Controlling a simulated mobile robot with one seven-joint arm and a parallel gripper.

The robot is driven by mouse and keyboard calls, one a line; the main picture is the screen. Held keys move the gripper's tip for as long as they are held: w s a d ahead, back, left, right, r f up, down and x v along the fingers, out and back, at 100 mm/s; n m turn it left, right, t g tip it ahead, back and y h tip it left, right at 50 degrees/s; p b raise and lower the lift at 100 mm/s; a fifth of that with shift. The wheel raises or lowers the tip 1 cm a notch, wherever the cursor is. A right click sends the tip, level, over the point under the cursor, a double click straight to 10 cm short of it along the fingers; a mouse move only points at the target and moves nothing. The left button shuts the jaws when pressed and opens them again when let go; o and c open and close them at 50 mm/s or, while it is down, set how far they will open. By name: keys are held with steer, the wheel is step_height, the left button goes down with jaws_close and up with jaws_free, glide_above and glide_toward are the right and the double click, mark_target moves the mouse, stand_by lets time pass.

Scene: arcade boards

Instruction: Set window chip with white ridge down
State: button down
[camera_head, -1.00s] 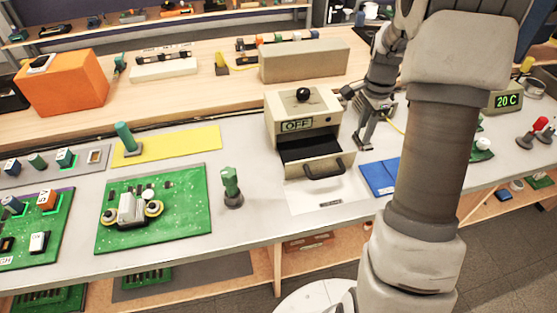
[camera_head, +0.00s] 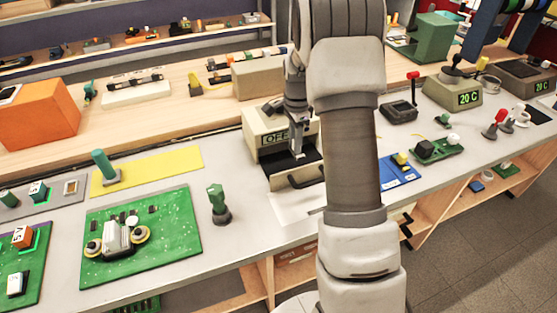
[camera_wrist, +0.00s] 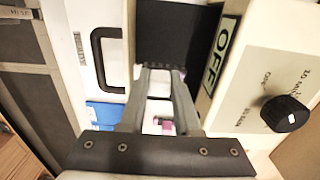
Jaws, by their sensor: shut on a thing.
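My gripper (camera_head: 299,156) points down over the open drawer (camera_head: 291,183) of a cream box marked OFF (camera_head: 262,121). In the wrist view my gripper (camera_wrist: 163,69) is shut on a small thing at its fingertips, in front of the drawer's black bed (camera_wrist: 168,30). I take this to be the window chip. A row of small pale marks shows there. Its window and white ridge cannot be made out. I cannot tell whether it touches the bed. The box's OFF label (camera_wrist: 223,52) is close to the right of the fingers.
The drawer handle (camera_wrist: 110,60) is left of the fingers, and a black knob (camera_wrist: 285,113) is on the box. A blue mat (camera_head: 397,170) is right of the drawer. A green stamp-like tool (camera_head: 218,203) stands left. A green board (camera_head: 170,245) lies further left.

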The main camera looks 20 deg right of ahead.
steer(key=a+f, duration=0.1)
steer(key=w+a+f, duration=0.1)
steer(key=a, duration=0.2)
steer(key=shift+w+f, duration=0.4)
steer(key=shift+f, duration=1.95)
steer(key=shift+f+b, duration=0.15)
steer(key=shift+b, duration=0.2)
steer(key=c, duration=0.6)
jaws_free()
